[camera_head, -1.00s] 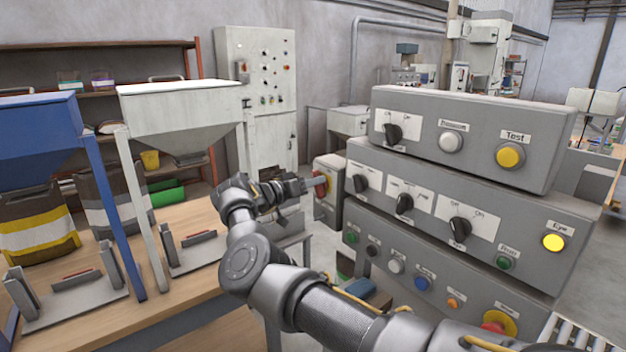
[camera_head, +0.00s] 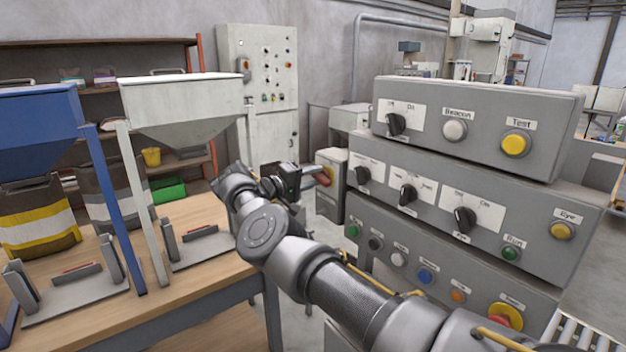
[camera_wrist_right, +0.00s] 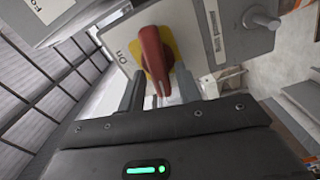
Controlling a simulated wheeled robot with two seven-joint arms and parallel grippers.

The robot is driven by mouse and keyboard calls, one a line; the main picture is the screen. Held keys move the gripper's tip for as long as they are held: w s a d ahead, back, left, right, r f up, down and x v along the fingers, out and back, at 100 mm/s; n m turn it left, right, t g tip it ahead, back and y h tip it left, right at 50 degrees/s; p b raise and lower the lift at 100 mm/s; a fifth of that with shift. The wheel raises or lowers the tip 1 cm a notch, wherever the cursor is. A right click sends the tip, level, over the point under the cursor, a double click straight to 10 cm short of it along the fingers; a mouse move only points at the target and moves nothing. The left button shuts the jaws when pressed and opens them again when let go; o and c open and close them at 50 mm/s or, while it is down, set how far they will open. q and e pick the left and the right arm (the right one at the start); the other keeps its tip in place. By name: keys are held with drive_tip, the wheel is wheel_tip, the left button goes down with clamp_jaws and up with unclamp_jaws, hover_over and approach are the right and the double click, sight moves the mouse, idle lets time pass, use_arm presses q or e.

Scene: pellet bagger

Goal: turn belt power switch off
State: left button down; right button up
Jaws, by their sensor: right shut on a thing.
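The belt power switch is a red rotary handle (camera_wrist_right: 153,50) on a yellow plate (camera_wrist_right: 173,45) on the front of a grey box (camera_head: 330,205). In the head view its red handle (camera_head: 323,178) shows at the tip of my right gripper (camera_head: 312,174). In the right wrist view the fingers of my right gripper (camera_wrist_right: 158,92) stand on either side of the handle's lower end, shut on it. An "On" label sits left of the handle; no other position label is readable. My left gripper is not in view.
Stacked grey control panels (camera_head: 470,180) with knobs and buttons stand close right of my right arm. A wooden bench (camera_head: 205,275) with hoppers is at left. A tall grey cabinet (camera_head: 272,130) stands behind.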

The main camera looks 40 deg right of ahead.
drive_tip(key=shift+f+n, duration=0.1)
drive_tip(key=shift+n, duration=0.5)
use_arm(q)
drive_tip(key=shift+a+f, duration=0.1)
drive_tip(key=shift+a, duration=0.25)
use_arm(e)
drive_tip(key=shift+n, duration=0.5)
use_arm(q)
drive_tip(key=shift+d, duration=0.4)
use_arm(e)
drive_tip(key=o, duration=0.6)
drive_tip(key=shift+o, duration=0.2)
drive_tip(key=shift+f, duration=0.1)
drive_tip(key=shift+a+b, duration=0.3)
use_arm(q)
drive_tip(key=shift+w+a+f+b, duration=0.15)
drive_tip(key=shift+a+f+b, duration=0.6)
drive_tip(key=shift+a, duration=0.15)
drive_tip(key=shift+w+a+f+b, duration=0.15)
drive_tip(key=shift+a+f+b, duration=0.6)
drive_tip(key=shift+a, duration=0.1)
use_arm(e)
drive_tip(key=a, duration=1)
drive_tip(key=shift+w+a, duration=0.15)
